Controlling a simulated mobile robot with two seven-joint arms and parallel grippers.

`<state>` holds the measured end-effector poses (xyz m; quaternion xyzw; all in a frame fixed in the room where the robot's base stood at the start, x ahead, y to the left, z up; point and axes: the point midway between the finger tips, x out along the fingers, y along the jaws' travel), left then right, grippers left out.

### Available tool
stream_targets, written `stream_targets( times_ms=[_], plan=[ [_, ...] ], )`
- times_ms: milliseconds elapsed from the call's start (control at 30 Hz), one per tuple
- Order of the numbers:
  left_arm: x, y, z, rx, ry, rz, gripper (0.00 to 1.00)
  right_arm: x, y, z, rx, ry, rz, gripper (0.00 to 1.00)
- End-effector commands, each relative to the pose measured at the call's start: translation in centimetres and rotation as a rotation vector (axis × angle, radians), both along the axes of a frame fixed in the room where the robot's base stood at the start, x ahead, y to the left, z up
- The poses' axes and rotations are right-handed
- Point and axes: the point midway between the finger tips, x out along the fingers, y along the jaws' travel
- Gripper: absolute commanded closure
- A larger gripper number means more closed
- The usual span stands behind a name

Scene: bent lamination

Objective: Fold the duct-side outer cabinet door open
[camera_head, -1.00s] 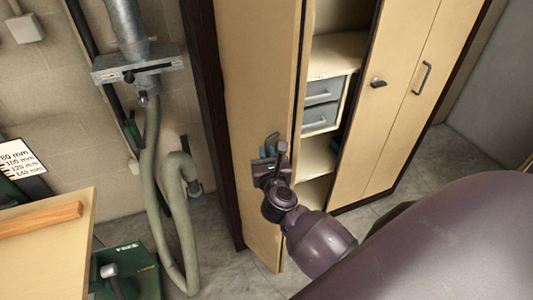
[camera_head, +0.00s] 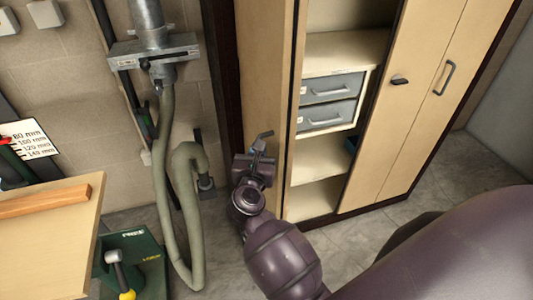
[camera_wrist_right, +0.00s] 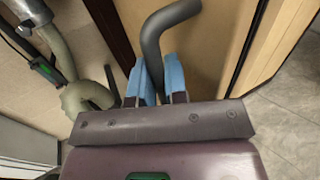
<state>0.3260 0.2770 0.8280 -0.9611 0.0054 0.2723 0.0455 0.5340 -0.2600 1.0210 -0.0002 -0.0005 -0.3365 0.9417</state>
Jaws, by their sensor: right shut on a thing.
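The duct-side outer cabinet door (camera_head: 268,65) is a pale wooden panel standing swung out from the cabinet, seen at a narrow angle in the head view. Its grey bent handle (camera_head: 264,135) sticks out near the lower part of the panel. My right gripper (camera_head: 257,152) is at this handle. In the right wrist view, its blue fingertips (camera_wrist_right: 158,76) are on either side of the handle's shaft, with the bent end (camera_wrist_right: 172,14) above them. My left gripper is not in view.
Open shelves and grey drawers (camera_head: 331,88) show inside the cabinet. A flexible hose (camera_head: 165,180) hangs under the duct (camera_head: 150,20) on the left. A workbench (camera_head: 50,240) and green machine (camera_head: 140,250) are at lower left.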

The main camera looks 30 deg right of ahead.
Motion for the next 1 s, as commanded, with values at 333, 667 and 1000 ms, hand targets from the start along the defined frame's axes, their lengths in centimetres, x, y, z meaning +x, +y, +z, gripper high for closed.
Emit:
stream_targets(
  times_ms=[333,667,1000],
  plan=[
    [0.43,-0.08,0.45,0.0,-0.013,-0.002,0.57,0.02,0.11,0.1,-0.001,0.001,-0.01,1.0],
    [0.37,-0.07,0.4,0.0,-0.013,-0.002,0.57,0.0,0.1,0.07,0.0,0.001,-0.009,0.62],
    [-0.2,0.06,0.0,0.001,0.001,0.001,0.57,-0.02,-0.01,0.07,-0.002,0.001,-0.006,0.62]
  ],
)
